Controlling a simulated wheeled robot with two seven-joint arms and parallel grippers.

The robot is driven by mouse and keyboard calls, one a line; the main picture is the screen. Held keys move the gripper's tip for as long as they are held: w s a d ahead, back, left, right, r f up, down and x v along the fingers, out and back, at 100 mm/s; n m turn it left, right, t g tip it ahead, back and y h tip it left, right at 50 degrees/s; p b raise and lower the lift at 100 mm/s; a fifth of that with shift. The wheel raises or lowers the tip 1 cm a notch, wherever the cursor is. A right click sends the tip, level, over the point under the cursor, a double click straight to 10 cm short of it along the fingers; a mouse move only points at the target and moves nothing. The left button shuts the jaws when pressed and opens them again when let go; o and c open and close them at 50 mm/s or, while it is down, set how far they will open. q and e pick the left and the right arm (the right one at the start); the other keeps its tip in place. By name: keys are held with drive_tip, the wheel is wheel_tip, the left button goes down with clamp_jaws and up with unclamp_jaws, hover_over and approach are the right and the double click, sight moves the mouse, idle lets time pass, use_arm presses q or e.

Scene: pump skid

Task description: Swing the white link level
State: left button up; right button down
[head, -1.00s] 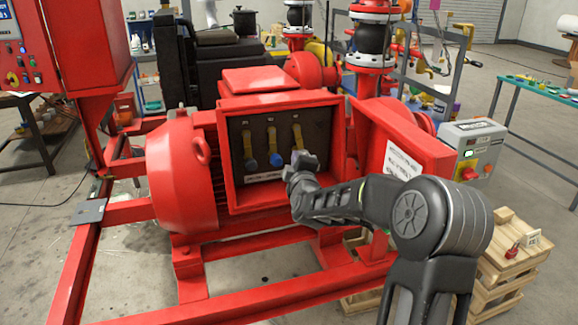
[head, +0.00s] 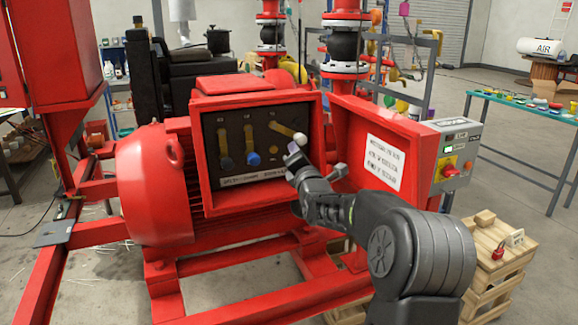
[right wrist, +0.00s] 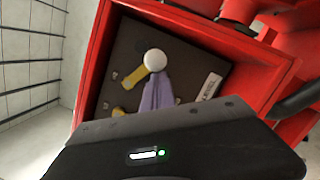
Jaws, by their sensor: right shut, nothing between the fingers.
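The white link is a yellow bar with a white round knob (head: 300,139), on the dark panel inside the open red box. In the head view it slopes down to the right from its pivot, tilted and short of level. My right gripper (head: 293,150) is shut and empty, its tip just below the knob. In the right wrist view the pale purple fingers (right wrist: 157,95) reach up to the white knob (right wrist: 155,60); they look to touch it, but a small gap cannot be ruled out. My left gripper is not in view.
A black-knobbed link (head: 225,150) and a blue-knobbed link (head: 251,145) hang down left of the white one. The box's red walls surround the panel. Its open door (head: 385,150) stands close right of my right arm. A grey control box (head: 452,155) is beyond it.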

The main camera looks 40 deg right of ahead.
sight(301, 137)
drive_tip(key=n+b, duration=0.1)
drive_tip(key=d+r+n+b, duration=0.1)
drive_tip(key=n+b, duration=0.1)
drive_tip(key=n+t+b, duration=0.1)
drive_tip(key=shift+s+d+r+n+y+b, duration=0.15)
drive_tip(key=shift+s+d+n+y+b, duration=0.15)
drive_tip(key=shift+d+n+b, duration=0.1)
drive_tip(key=shift+s+d+r+b, duration=0.1)
drive_tip(key=shift+r+b, duration=0.35)
drive_tip(key=shift+b, duration=0.1)
drive_tip(key=shift+r, duration=0.3)
drive_tip(key=shift+d, duration=0.1)
